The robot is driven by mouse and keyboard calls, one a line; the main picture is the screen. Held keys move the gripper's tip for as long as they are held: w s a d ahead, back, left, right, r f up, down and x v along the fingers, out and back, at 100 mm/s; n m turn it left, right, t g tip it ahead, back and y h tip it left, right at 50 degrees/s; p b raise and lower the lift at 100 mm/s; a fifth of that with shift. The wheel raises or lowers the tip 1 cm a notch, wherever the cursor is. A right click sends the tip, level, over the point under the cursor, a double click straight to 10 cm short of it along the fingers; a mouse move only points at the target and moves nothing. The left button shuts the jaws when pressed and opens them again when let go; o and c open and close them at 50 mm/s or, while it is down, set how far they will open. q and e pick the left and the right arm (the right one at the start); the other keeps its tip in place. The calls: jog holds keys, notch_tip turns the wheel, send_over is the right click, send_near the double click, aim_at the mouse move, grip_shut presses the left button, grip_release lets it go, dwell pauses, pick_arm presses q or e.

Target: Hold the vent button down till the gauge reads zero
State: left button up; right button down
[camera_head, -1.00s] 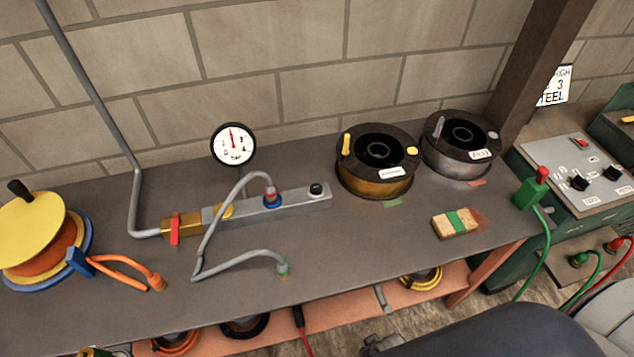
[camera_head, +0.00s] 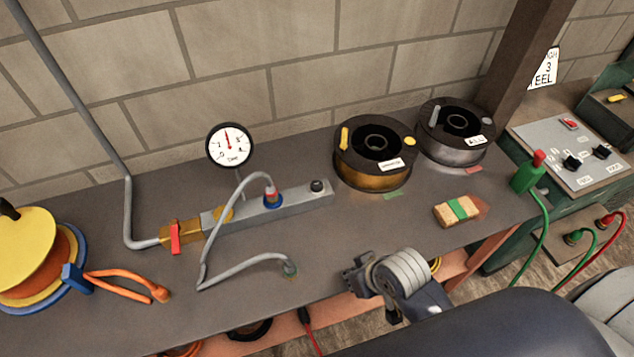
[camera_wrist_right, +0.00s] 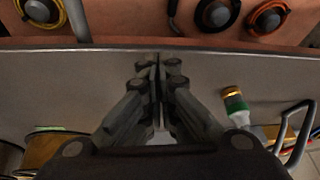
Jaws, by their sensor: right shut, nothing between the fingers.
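The pressure gauge (camera_head: 230,146) has a white dial; its red needle points nearly straight up, and the numbers are too small to read surely. It stands behind a grey metal block (camera_head: 290,203) on the bench. A black button (camera_head: 317,186), which looks like the vent button, is on top of the block's right end. My right gripper (camera_head: 352,277) is at the bench's front edge, below and right of the button and well apart from it. In the right wrist view its fingers (camera_wrist_right: 158,65) are shut together and empty. My left gripper is not in view.
A grey hose (camera_head: 240,262) loops from the block to a green-tipped end on the bench. Two wire spools (camera_head: 372,175) stand right of the block. A brush (camera_head: 458,210) lies nearer the front. The bench top between block and front edge is mostly clear.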

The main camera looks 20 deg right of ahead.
jog(key=w+a+r+t+y, duration=0.1)
jog(key=w+a+r, duration=0.15)
jog(key=w, duration=0.45)
jog(key=w+a+r+t+y, duration=0.1)
jog(key=w+a+r+y, duration=0.1)
jog(key=w+r, duration=0.35)
notch_tip(320, 180, up, 9)
jog(key=m+y, duration=0.1)
jog(key=m, duration=0.3)
send_over(319, 182)
jog(key=shift+d+f+t, duration=0.1)
jog(key=shift+f+t, duration=0.05)
jog(key=shift+t, duration=0.25)
jog(key=shift+f, duration=0.1)
notch_tip(319, 182, down, 7)
jog(key=b, duration=0.9)
jog(key=shift+f, duration=0.85)
jog(key=shift+f+p, duration=0.15)
jog(key=shift+p, duration=0.15)
